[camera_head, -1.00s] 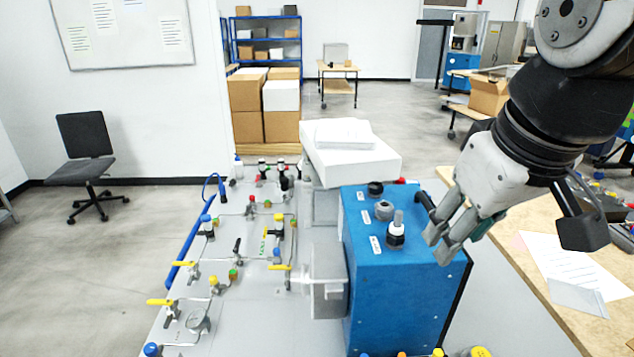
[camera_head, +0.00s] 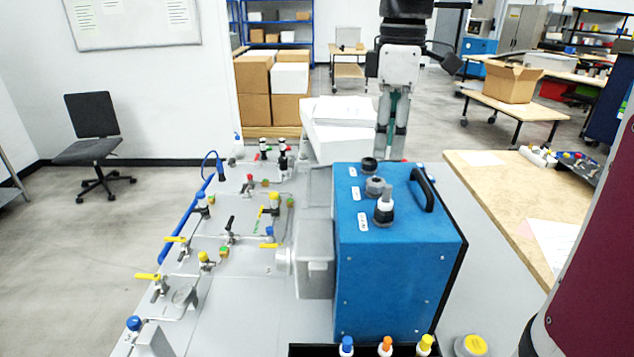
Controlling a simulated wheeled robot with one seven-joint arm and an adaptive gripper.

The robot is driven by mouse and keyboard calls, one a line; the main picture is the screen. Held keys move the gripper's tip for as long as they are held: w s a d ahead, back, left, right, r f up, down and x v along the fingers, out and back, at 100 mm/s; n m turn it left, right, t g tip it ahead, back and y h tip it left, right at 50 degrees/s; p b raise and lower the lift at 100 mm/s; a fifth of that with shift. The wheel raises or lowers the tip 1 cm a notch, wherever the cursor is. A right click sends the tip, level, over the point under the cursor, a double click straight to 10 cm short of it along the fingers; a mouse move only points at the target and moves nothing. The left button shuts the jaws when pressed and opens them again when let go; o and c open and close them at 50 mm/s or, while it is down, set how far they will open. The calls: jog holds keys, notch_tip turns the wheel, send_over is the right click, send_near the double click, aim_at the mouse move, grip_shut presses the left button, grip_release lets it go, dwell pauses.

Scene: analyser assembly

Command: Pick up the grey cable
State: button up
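The blue analyser box (camera_head: 400,265) stands in the middle with a black carry handle (camera_head: 424,190) on top. A black and white connector (camera_head: 384,210) on its top has a short grey stub (camera_head: 387,192) rising from it. A grey round fitting (camera_head: 376,187) and a black one are behind it. I cannot make out a longer grey cable. My gripper (camera_head: 391,155) points down beyond the far side of the box, apart from the connectors. Its fingers are side by side with teal between them; whether they are open is unclear. I see nothing held.
A bench panel (camera_head: 235,290) with valves and pipes lies left of the box. A white box (camera_head: 340,140) stands behind it, close to my gripper. A wooden table (camera_head: 500,195) is at the right. Colored caps line the front edge.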

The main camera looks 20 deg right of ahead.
aim_at(387, 186)
notch_tip(387, 186, down, 4)
jog(key=shift+r, duration=0.2)
jog(key=shift+s+d+f, duration=0.1)
jog(key=shift+d+f, duration=0.05)
jog(key=shift+f, duration=1.25)
jog(key=shift+s+d+f, duration=0.1)
jog(key=shift+f, duration=1.3)
grip_shut()
